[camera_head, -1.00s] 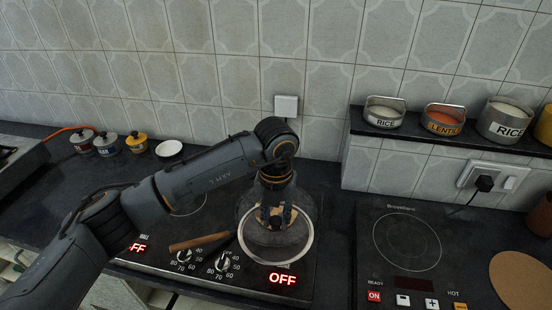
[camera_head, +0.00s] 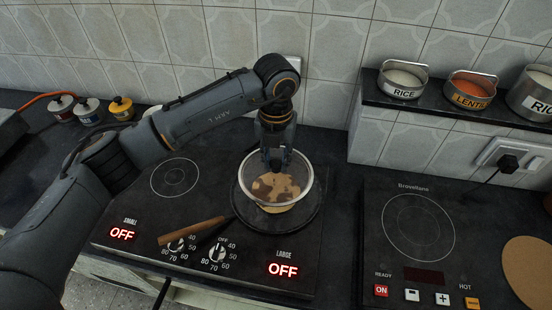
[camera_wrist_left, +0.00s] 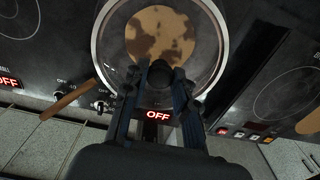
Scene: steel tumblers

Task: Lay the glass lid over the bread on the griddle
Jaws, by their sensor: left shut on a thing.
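My left gripper (camera_head: 275,163) is shut on the knob of the clear glass lid (camera_head: 309,188). In the left wrist view, the gripper (camera_wrist_left: 158,85) points at the dark knob, and the lid's pale rim (camera_wrist_left: 222,30) curves around the bread. The bread (camera_head: 283,190) is a flat tan round with brown patches, seen through the glass; it also shows in the wrist view (camera_wrist_left: 160,30). It lies on the dark round griddle (camera_head: 312,212), whose wooden handle (camera_head: 190,231) points front left. The lid is over the bread; I cannot tell how much gap is below its rim. My right gripper is not in view.
The griddle sits on a black two-ring cooktop (camera_head: 130,215) with both displays reading OFF. A second cooker (camera_head: 400,270) stands at right, with a tan round board (camera_head: 530,268) on it. A shelf (camera_head: 445,125) with labelled tins is at the back right. Small jars (camera_head: 90,112) stand at the back left.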

